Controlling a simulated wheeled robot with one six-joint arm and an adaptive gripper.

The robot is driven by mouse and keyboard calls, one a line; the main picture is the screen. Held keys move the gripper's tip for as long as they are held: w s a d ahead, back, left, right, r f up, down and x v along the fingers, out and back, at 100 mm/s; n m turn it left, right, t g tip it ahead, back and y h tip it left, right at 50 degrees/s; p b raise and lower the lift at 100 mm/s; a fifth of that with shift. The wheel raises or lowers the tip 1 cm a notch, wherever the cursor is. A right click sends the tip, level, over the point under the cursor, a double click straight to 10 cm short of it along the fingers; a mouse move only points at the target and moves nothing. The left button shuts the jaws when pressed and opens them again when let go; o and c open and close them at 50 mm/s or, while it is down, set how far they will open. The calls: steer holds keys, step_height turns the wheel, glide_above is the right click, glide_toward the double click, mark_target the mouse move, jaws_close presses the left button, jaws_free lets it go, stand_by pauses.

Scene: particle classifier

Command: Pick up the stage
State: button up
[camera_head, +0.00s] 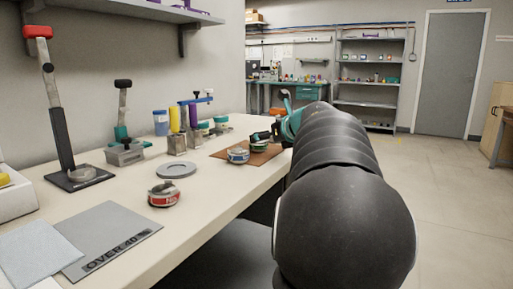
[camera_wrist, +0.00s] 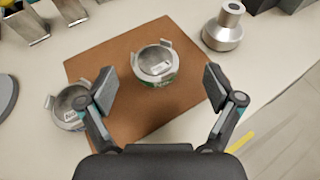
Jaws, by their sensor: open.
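A round metal cup with side clips and a green label (camera_wrist: 157,80), which looks like a stage, stands upright on a brown mat (camera_wrist: 125,50) in the wrist view. My gripper (camera_wrist: 159,88) is open around it, one finger to each side, with gaps between fingers and cup. A second similar clipped cup (camera_wrist: 68,118) sits at the mat's left edge, outside the left finger. A blue-labelled cup (camera_head: 238,155) shows on the mat in the head view. My arm hides much of the mat's right side there. I cannot tell by sight which cup is the stage named.
A stepped metal cylinder (camera_wrist: 223,30) stands right of the mat. A red-labelled cup (camera_head: 163,197), a grey disc (camera_head: 176,170) and an "OVER 40" mat (camera_head: 120,235) lie nearer on the bench. Several metal stands (camera_head: 125,154) line the wall side. The bench edge is at right.

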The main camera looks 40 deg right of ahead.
steer(key=x, duration=0.5)
steer(key=shift+a+f+b, duration=0.25)
steer(key=shift+b, duration=0.1)
steer(key=c, duration=1.4)
